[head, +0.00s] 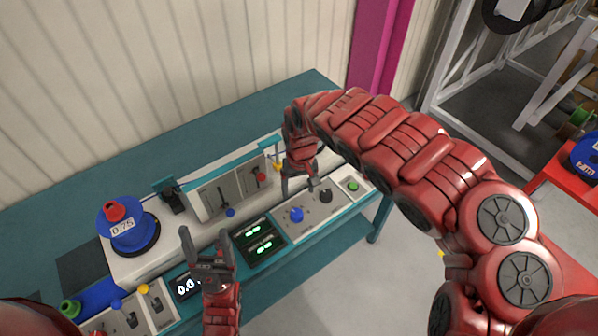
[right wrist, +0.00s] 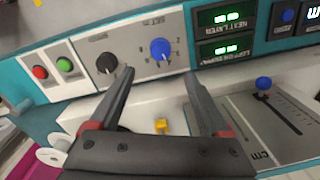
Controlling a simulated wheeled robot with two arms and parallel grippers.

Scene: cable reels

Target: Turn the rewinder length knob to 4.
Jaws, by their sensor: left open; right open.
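On the rewinder's sloped front panel (head: 313,215), a blue knob (head: 296,215) and a black knob (head: 326,195) sit side by side. The right wrist view shows the blue knob (right wrist: 160,48) with small marks around it, and the black knob (right wrist: 107,62); I cannot read the marks or either setting surely. My right gripper (head: 299,187) is open and empty above the panel, behind the knobs. In its wrist view the fingertips (right wrist: 158,73) appear below the blue knob, the left one near the black knob. My left gripper (head: 206,237) is open and empty above the machine's front, left of the green displays.
Two green displays (head: 258,240) are left of the blue knob. Green (right wrist: 64,64) and red (right wrist: 40,72) buttons flank the black knob's outer side. A slider with a blue tip (head: 230,212) and a blue reel (head: 128,228) marked 0.75 stand behind.

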